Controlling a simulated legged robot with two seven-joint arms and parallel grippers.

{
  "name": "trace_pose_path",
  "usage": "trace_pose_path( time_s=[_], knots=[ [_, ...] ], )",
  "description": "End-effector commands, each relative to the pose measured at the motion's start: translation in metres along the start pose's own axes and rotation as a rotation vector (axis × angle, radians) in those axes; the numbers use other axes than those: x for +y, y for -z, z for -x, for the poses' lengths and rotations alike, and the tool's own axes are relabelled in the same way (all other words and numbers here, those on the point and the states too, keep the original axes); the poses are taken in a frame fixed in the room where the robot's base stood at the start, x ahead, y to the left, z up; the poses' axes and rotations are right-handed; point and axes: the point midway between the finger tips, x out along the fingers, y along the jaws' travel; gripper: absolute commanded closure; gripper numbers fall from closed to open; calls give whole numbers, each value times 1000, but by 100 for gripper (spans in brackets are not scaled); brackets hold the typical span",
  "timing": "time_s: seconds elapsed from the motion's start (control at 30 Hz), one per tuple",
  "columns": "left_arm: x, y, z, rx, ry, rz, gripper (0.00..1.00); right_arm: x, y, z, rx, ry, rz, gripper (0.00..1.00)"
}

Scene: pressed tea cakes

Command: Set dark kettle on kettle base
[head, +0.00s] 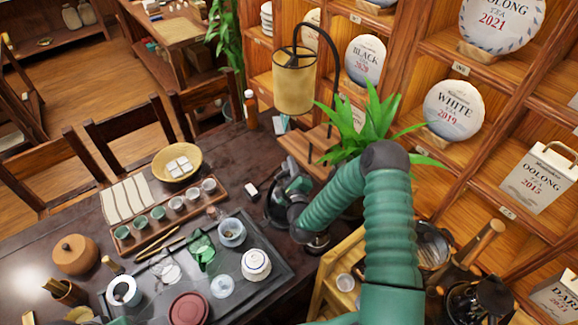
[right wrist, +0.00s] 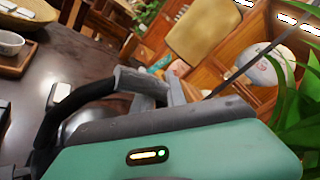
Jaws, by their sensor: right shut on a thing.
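The dark kettle (head: 276,210) is at the right part of the dark table, largely covered by my right gripper (head: 294,190). In the right wrist view its black curved handle (right wrist: 52,122) runs into the grey fingers of my right gripper (right wrist: 145,85), which are shut on it. Part of the dark body shows below the handle. I cannot tell whether the kettle touches what is under it. The kettle base is not clearly seen; a dark round shape (head: 318,243) beside my right wrist may be part of it. My left gripper is not in view.
A tea tray (head: 270,290) with cups and a green glass piece lies left of the kettle. A small white block (head: 251,190) lies beside the kettle. A lamp (head: 294,82) and a leafy plant (head: 370,125) stand behind. Shelves of tea cakes line the right.

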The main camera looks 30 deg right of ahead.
Motion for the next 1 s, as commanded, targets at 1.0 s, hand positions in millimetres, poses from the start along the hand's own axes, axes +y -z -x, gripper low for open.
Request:
trace_pose_path(
  time_s=[1.0],
  knots=[
    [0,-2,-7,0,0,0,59,9,7,2,3,-4,1,74]
  ],
)
